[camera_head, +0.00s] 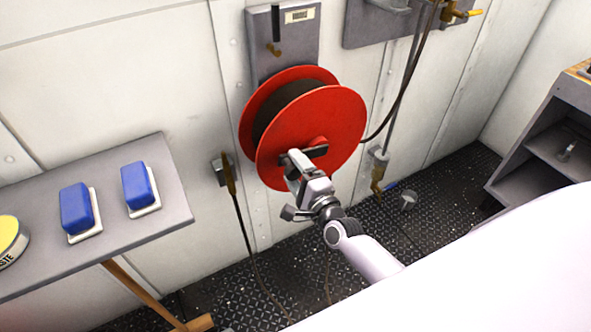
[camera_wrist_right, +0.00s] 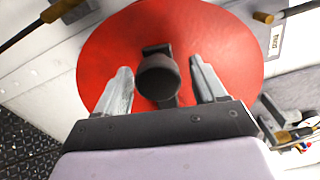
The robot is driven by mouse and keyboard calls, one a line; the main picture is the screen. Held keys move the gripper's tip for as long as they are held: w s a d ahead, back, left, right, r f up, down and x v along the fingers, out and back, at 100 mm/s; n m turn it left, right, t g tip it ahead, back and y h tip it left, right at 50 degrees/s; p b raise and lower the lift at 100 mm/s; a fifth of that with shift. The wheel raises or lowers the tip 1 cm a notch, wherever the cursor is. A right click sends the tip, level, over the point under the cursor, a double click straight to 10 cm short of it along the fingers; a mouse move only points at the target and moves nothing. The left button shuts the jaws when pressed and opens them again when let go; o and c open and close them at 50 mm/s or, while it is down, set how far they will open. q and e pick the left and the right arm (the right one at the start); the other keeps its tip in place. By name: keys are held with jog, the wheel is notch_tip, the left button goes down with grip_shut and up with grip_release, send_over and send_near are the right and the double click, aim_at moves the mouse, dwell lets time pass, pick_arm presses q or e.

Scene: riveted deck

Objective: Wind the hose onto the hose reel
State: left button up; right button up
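The red hose reel (camera_head: 338,118) is mounted on the white wall, with dark hose (camera_head: 280,108) between its two flanges. A dark hose (camera_head: 405,92) runs from behind the reel up to the piping at right. In the right wrist view the reel (camera_wrist_right: 225,45) fills the background. My right gripper's fingers (camera_wrist_right: 161,70) are apart, one on each side of the crank's round black handle (camera_wrist_right: 158,78), with gaps visible. My left gripper is not in view.
A grey table (camera_head: 110,220) with blue blocks (camera_head: 75,208) stands at left. A brown-handled fitting (camera_head: 228,172) with a dark line hanging to the floor is left of the reel. A shelf unit (camera_head: 545,150) stands right. Dark tread-plate floor (camera_head: 430,215) lies between.

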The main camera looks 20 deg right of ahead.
jog(key=s, duration=0.7)
jog(key=shift+d, duration=0.3)
jog(key=n, duration=0.7)
jog(key=n+y, duration=0.1)
jog(key=n, duration=0.6)
jog(key=n+y, duration=0.1)
jog(key=n, duration=0.6)
jog(key=shift+w+r, duration=0.15)
jog(key=shift+w, duration=0.15)
jog(key=shift+w+a, duration=0.2)
jog(key=shift+w, duration=0.9)
jog(key=shift+w+a, duration=0.15)
jog(key=shift+w, duration=0.9)
jog(key=shift+w+a, duration=0.2)
jog(key=shift+w, duration=0.9)
grip_shut()
